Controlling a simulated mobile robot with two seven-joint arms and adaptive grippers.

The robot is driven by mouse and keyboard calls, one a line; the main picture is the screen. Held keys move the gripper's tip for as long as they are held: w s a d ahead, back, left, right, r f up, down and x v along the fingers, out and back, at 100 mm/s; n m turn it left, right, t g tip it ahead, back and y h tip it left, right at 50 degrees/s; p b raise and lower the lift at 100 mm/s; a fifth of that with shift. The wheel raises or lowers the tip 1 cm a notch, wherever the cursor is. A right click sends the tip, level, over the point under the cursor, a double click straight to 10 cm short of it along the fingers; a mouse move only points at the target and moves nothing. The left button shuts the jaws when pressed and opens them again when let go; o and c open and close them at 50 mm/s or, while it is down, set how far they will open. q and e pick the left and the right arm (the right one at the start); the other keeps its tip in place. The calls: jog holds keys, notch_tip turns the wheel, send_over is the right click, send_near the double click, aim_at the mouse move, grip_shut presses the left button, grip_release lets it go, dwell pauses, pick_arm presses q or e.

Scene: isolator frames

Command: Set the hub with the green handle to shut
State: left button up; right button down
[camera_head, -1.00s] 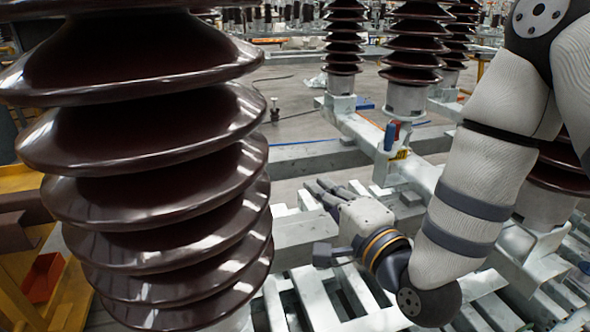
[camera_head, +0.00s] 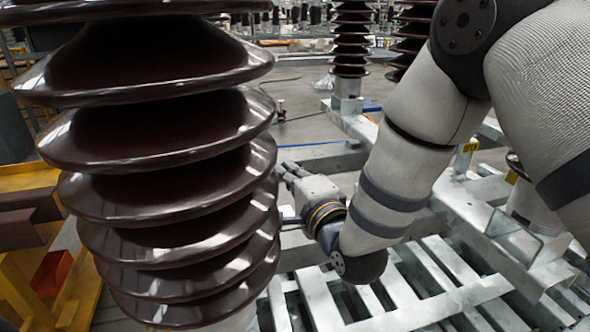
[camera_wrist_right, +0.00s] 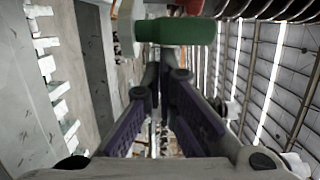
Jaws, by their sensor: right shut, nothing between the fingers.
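The green handle (camera_wrist_right: 175,31) shows in the right wrist view at the top, lying crosswise just beyond my right fingertips. A pale metal part (camera_wrist_right: 128,22) adjoins its left end; I cannot tell how the hub is set. My right gripper (camera_wrist_right: 158,68) is shut and empty, its fingertips pointing toward the handle, and I cannot tell whether they touch it. In the head view my right gripper (camera_head: 285,170) reaches to the large brown insulator's right edge, which partly hides its tips. The green handle is not visible there. My left gripper is not in view.
The large ribbed brown insulator (camera_head: 165,190) fills the left of the head view, close to my right gripper. Galvanised steel beams (camera_head: 425,285) lie below my right arm. A yellow stand (camera_head: 75,285) is at lower left. Further insulators (camera_head: 351,40) stand behind.

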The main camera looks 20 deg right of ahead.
jog(key=shift+a, duration=0.1)
jog(key=s+a, duration=0.1)
jog(key=a+p, duration=0.1)
jog(key=shift+s+a, duration=0.3)
jog(key=shift+s, duration=0.1)
